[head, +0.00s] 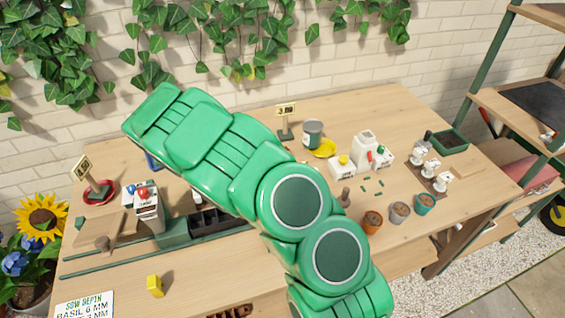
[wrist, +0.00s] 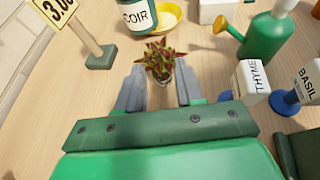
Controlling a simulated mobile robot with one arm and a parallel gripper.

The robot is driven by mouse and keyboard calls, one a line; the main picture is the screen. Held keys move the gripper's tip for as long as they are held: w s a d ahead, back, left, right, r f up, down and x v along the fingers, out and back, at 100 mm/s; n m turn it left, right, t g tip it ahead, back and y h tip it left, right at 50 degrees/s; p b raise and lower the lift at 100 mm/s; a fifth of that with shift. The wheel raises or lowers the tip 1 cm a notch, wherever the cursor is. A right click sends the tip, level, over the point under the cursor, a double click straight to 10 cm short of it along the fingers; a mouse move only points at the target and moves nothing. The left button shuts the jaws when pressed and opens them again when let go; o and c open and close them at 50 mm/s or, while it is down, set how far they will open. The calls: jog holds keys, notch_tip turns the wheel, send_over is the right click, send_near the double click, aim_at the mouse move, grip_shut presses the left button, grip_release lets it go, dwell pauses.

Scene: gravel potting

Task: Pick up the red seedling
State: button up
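The red seedling (wrist: 163,60), with red and green leaves, stands in the wrist view just ahead of and between the tips of my gripper (wrist: 159,84). My gripper's two grey fingers are spread apart, with bare tabletop showing between them. The seedling's base is dark and small, and its lower part is hard to make out. I cannot tell whether either finger touches it. In the head view my green arm hides both my gripper and the seedling.
A COIR tin (wrist: 138,14), a yellow dish (wrist: 168,16) and a price sign (wrist: 100,57) stand beyond the seedling. Several pots, including an orange one (head: 372,222), stand on the table (head: 205,268).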

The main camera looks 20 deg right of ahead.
jog(key=shift+w+f, duration=0.1)
jog(key=shift+f, duration=0.1)
jog(key=shift+x, duration=3.8)
jog(key=shift+w+r, duration=0.1)
jog(key=shift+r, duration=0.05)
jog(key=shift+c, duration=0.5)
grip_shut()
